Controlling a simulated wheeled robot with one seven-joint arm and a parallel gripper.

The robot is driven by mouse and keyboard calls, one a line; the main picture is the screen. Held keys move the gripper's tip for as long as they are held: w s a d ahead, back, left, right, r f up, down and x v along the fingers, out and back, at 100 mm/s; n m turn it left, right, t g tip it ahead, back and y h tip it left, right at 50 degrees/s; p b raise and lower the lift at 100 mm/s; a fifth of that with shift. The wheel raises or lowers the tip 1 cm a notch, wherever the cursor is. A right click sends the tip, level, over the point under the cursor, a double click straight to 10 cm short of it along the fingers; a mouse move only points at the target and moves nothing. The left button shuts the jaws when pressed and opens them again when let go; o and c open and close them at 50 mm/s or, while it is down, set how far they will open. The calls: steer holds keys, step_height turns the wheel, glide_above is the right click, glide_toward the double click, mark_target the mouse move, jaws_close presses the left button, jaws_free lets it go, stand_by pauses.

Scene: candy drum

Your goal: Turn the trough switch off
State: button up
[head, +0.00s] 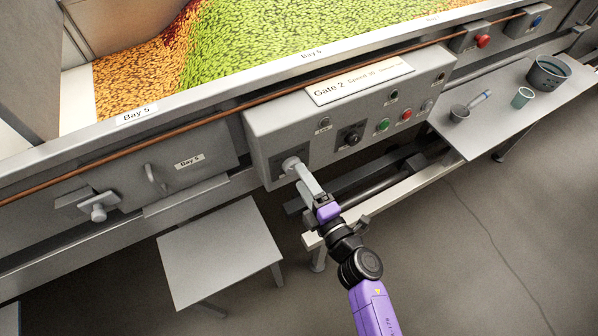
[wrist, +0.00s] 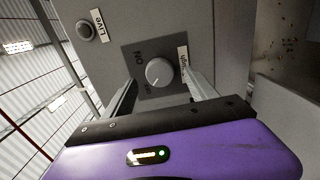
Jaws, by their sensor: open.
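The trough switch is a round pale knob (wrist: 159,72) on a dark plate marked ON, with a second marking partly hidden. A small label beside it is partly cut off by a finger. My gripper (wrist: 163,84) is open, with one finger on each side of the knob in the wrist view; I cannot tell whether they touch it. In the head view my gripper (head: 303,174) reaches the lower left of the grey Gate 2 control box (head: 262,146), and the fingers partly cover the switch. The knob's exact pointing is too small to tell.
The box also carries a dark knob (head: 351,138), a green button (head: 382,125), a red button (head: 406,115) and a Live lamp (wrist: 85,31). A small grey table (head: 215,245) stands below left. A side table (head: 490,135) with cups stands right.

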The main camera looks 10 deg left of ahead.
steer(key=v, duration=0.4)
steer(key=shift+s+d, duration=0.25)
steer(key=shift+s, duration=0.1)
steer(key=s+d+r+m+t+h, duration=0.45)
steer(key=d+r+m, duration=0.35)
steer(key=m, duration=0.3)
steer(key=s+d+r+m+g+h, duration=0.1)
steer(key=s+d+m, duration=0.3)
steer(key=s, duration=0.5)
steer(key=s+d+r+m+g+h, duration=0.2)
steer(key=s+d+r+m, duration=0.1)
steer(key=s, duration=0.7)
steer(key=s+d+r+m+g+h, duration=0.1)
steer(key=s+d+m, duration=0.4)
steer(key=s, duration=0.5)
steer(key=shift+r+m+g+h, duration=0.35)
steer(key=shift+r+m+h, duration=0.45)
steer(key=shift+m, duration=0.2)
